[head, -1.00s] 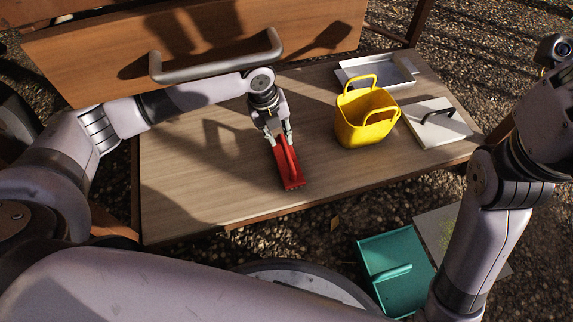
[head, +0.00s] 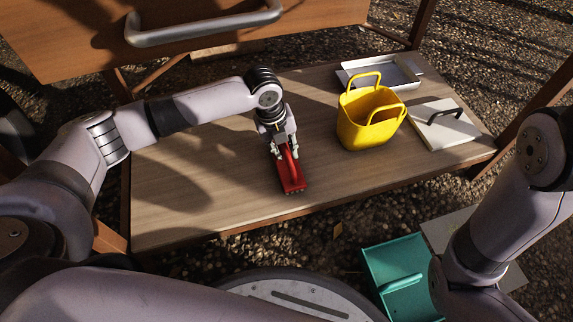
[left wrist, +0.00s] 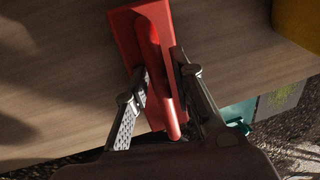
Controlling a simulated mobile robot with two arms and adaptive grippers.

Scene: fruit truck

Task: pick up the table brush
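The red table brush (head: 291,174) lies on the wooden table, with its raised handle running along its back. In the left wrist view the flat red brush body (left wrist: 126,38) and the handle (left wrist: 153,50) show clearly. My left gripper (head: 283,154) is down over the near-arm end of the brush. Its two fingertips (left wrist: 161,62) are on either side of the handle, very close to it. Whether both fingers press on the handle cannot be told. My right arm shows at the right edge of the head view, but its gripper is not in view.
A yellow basket (head: 361,130) stands right of the brush. A metal tray (head: 376,76) and a white board with a dark handle (head: 427,135) lie farther right. A teal dustpan-like item (head: 391,258) is below the table's front edge. The table's left part is clear.

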